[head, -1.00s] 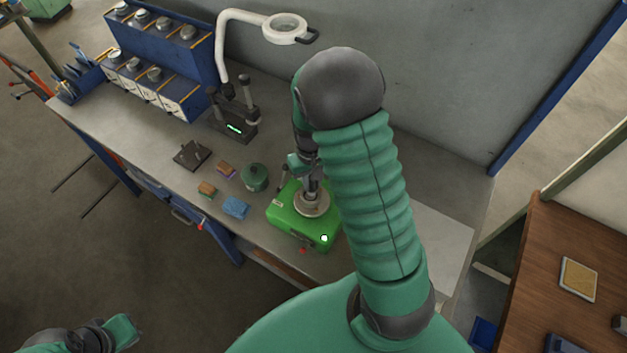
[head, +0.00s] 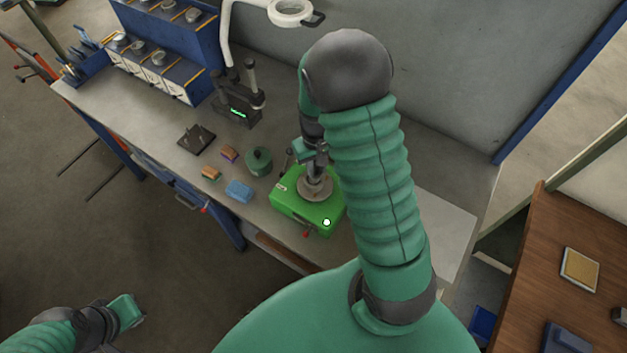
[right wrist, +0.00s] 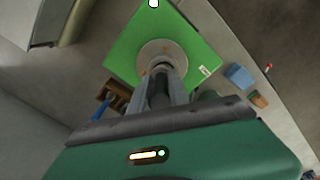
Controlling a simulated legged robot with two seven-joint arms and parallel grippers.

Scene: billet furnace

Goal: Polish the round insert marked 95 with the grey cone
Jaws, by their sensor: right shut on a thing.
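My right gripper (head: 316,176) points down over a green box (head: 290,207) on the bench. A round grey metal disc (head: 315,195) lies on top of the box, and I cannot read any 95 on it. In the right wrist view the fingers (right wrist: 162,80) are shut on a dark grey piece (right wrist: 160,92), apparently the grey cone, mostly hidden between them. Its lower end meets or is just over the middle of the disc (right wrist: 157,46); I cannot tell which. My left gripper (head: 126,310) is at the lower left, away from the bench, its jaws unclear.
A green round pot (head: 259,160), a blue block (head: 239,191) and two small brown-topped blocks (head: 211,173) are left of the box. Behind stand a dark stand (head: 240,105), a white lamp (head: 290,12) and blue drawers (head: 150,65). A wooden table (head: 550,270) is at the right.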

